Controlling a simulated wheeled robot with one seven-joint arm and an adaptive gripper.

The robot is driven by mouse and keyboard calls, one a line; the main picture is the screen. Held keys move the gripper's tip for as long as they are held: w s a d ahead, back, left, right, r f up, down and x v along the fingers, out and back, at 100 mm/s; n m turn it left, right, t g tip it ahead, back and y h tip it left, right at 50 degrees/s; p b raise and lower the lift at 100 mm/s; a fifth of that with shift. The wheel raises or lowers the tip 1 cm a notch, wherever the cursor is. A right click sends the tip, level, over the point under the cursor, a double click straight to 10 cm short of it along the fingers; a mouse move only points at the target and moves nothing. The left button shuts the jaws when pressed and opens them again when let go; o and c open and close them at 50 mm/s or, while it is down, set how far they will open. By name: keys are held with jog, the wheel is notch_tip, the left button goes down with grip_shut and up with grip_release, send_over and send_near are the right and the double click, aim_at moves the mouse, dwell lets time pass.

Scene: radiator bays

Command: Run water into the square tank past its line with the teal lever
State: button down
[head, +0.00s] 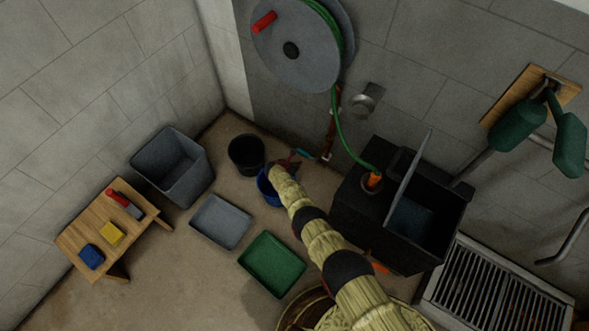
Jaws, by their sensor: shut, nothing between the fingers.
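The teal lever (306,154) sits low on the pipe (330,130) at the back wall. My arm reaches to it from the lower right, and my gripper (292,157) is at its left, small and dark; whether it touches the lever I cannot tell. The gripper is shut and empty. A black square tank (345,205) stands right of my arm with its lid tilted up and a dark bluish inside; no line shows on it. A green hose (346,140) runs from the reel to an orange nozzle (374,180) at the tank's left part.
A blue bucket (266,190) lies partly under my arm, beside a black bucket (246,154). A grey square tub (172,165), grey tray (220,221) and green tray (272,264) stand left. A wooden bench (75,236) and floor grate (495,290) flank them.

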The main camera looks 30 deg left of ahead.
aim_at(306, 155)
jog(key=shift+w+r+b, duration=0.25)
jog(key=shift+w+r, duration=0.25)
jog(key=shift+r, duration=0.2)
jog(key=shift+w+r+b, duration=0.2)
jog(key=shift+w+r, duration=0.25)
jog(key=shift+r, duration=0.2)
